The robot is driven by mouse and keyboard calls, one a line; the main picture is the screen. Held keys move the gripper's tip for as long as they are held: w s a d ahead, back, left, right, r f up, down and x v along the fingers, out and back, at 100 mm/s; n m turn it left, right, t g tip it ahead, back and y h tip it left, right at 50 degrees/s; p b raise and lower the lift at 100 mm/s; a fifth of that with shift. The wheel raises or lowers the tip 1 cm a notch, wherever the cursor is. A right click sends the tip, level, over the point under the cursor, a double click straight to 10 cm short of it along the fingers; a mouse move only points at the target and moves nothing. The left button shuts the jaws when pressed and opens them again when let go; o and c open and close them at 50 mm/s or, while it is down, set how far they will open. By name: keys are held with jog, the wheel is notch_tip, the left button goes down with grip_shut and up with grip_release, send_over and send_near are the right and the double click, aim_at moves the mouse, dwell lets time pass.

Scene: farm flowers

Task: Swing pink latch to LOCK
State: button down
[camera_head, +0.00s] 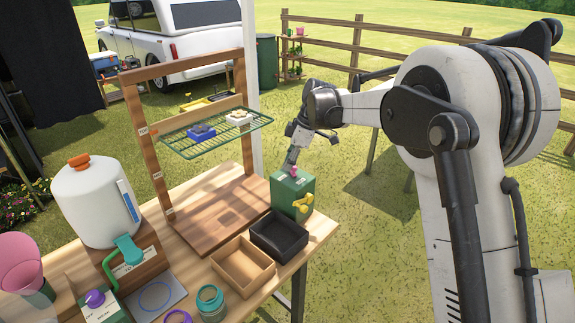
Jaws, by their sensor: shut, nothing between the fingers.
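A green box (293,198) stands at the right corner of the wooden table. The pink latch (293,171) is a small pink piece on top of the box, with a small pale label beside it. My gripper (291,163) points down at the top of the box, right at the pink latch. Its fingers are shut and hold nothing. The fingertips hide part of the latch, and I cannot tell whether they touch it. The lettering on the label is too small to read.
A black tray (279,247) and a wooden tray (243,279) stand just in front of the box. A wooden frame (152,165) with a wire shelf (185,146) rises at left. A white tank (93,203) stands further left. Open grass lies right of the table.

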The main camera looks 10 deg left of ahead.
jog(key=p+v, duration=0.3)
jog(key=v, duration=0.6)
jog(key=shift+w+r+p, duration=0.2)
jog(key=shift+w+p, duration=0.05)
jog(key=shift+p, duration=0.05)
jog(key=s+d+r+m+t+b, duration=0.1)
jog(key=s+d+r+m, duration=0.2)
jog(key=s+d, duration=0.25)
jog(key=s+d+r+m+t+h, duration=0.1)
jog(key=s+d+r+m+t, duration=0.15)
jog(key=s+d+m, duration=0.35)
jog(key=s+d+r+m+t+b, duration=0.1)
jog(key=s+d+r, duration=0.35)
jog(key=d, duration=0.25)
jog(key=s+d+f+m+t+h, duration=0.1)
jog(key=s+d+f+m, duration=0.2)
jog(key=s, duration=0.4)
jog(key=s+d+f+m+t+h, duration=0.1)
jog(key=s+d+f+m, duration=0.2)
jog(key=s+d, duration=0.3)
jog(key=s+d+f+m+t+h+b, duration=0.1)
jog(key=s+d+f+m, duration=0.2)
jog(key=s, duration=0.7)
jog(key=shift+d+f+m, duration=0.4)
jog(key=shift+d+m, duration=0.2)
jog(key=shift+d, duration=0.45)
